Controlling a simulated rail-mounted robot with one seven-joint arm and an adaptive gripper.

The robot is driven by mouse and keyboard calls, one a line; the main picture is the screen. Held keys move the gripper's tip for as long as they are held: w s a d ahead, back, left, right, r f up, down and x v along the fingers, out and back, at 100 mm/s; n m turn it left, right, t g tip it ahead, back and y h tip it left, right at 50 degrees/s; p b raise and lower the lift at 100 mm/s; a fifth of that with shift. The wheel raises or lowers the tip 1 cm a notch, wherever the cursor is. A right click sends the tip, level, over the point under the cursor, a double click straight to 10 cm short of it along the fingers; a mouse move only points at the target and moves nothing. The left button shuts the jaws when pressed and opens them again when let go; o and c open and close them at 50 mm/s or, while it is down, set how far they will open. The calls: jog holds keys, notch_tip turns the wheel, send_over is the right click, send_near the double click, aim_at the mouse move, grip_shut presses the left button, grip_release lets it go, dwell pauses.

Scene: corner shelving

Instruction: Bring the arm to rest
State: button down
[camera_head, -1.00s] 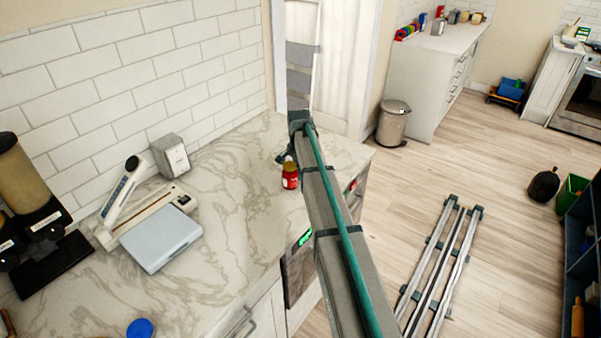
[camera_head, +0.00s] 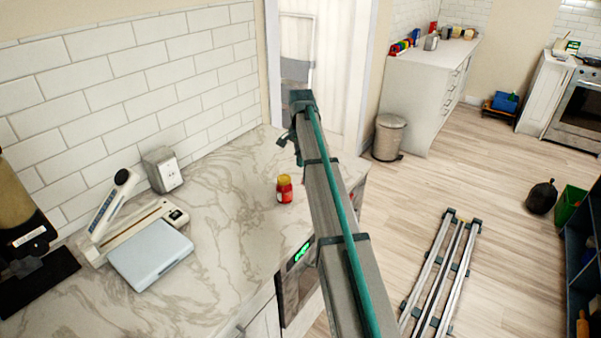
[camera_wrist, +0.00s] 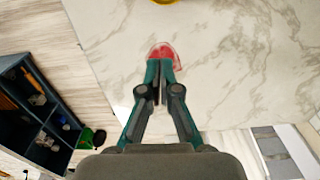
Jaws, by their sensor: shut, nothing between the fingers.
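My gripper is shut and empty; in the wrist view its fingertips (camera_wrist: 160,72) sit together over the marble counter (camera_wrist: 220,80). In the head view my arm reaches up the picture, and the gripper (camera_head: 287,138) shows only as a small dark part at its far end, above the counter (camera_head: 235,215). A red jar with a yellow lid (camera_head: 284,190) stands upright on the counter, left of my arm and apart from it. In the wrist view a red shape (camera_wrist: 163,52) shows just beyond the fingertips, partly hidden by them.
A white sealer-like device (camera_head: 150,250) and a grey box (camera_head: 162,169) stand at the counter's left by the tiled wall. A trash can (camera_head: 388,137) stands on the floor beyond. Dark shelving (camera_head: 580,250) is at the right. The wooden floor between is mostly open.

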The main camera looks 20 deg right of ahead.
jog(key=s+d+f+n+g+h+b, duration=0.1)
jog(key=s+d+f, duration=0.5)
jog(key=d, duration=0.2)
jog(key=s+d+f+n+b, duration=0.1)
jog(key=s+d+f+n, duration=0.1)
jog(key=s+d+f, duration=0.45)
jog(key=s+d+f+n, duration=0.1)
jog(key=s+d+f, duration=0.3)
jog(key=s+f, duration=0.3)
jog(key=s+a+f+n+g, duration=0.2)
jog(key=s+a+f, duration=0.6)
jog(key=a+f, duration=0.3)
jog(key=s+a+f+n+g, duration=0.1)
jog(key=s+a+f+n, duration=0.2)
jog(key=s+a+f, duration=0.65)
jog(key=s+a+f+n+g, duration=0.1)
jog(key=s+a+f, duration=0.2)
jog(key=s, duration=0.5)
jog(key=s+a+f+n+g+p, duration=0.1)
jog(key=s+a+f, duration=0.2)
jog(key=s+a, duration=0.3)
jog(key=s+a+f+y+p, duration=0.1)
jog(key=s+a+f, duration=0.2)
jog(key=s, duration=0.7)
jog(key=shift+s+a+f+n+g, duration=0.3)
jog(key=shift+a+n+g, duration=0.1)
jog(key=shift+a, duration=0.7)
